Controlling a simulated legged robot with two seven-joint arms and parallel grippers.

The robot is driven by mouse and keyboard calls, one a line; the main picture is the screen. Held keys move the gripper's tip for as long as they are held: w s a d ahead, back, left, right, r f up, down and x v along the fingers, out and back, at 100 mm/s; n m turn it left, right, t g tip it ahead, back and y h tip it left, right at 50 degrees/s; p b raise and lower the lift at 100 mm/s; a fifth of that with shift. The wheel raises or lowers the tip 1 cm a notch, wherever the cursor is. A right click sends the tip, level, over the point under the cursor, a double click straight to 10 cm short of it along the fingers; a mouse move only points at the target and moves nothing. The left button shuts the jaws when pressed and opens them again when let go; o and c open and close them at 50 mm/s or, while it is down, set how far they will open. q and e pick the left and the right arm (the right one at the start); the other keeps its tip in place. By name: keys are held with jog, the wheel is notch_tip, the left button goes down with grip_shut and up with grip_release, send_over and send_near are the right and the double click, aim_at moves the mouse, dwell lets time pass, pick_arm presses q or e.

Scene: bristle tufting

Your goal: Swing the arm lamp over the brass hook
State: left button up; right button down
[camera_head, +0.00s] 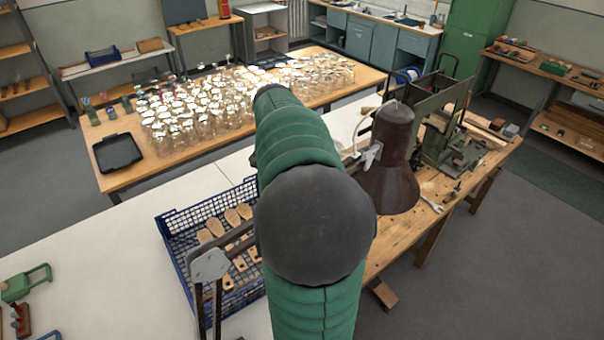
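The arm lamp's dark brown shade (388,165) hangs over the wooden workbench right of centre, with a light metal joint (371,156) at its left side. A grey bracket with dark bars (210,264) at the lower left looks like part of the lamp's arm. Its run towards the shade is hidden behind a large green ribbed arm segment with a dark round joint, which looks like mine. I cannot make out the brass hook. Neither gripper shows, so I cannot tell whether the lamp is held.
A blue crate (181,246) holding wooden brush bodies (232,217) stands on the white table (110,270). A machine (445,125) and loose tools occupy the wooden workbench (400,243). Many glass jars (205,115) crowd the table behind, beside a black tray (118,152). The white table's left part is mostly clear.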

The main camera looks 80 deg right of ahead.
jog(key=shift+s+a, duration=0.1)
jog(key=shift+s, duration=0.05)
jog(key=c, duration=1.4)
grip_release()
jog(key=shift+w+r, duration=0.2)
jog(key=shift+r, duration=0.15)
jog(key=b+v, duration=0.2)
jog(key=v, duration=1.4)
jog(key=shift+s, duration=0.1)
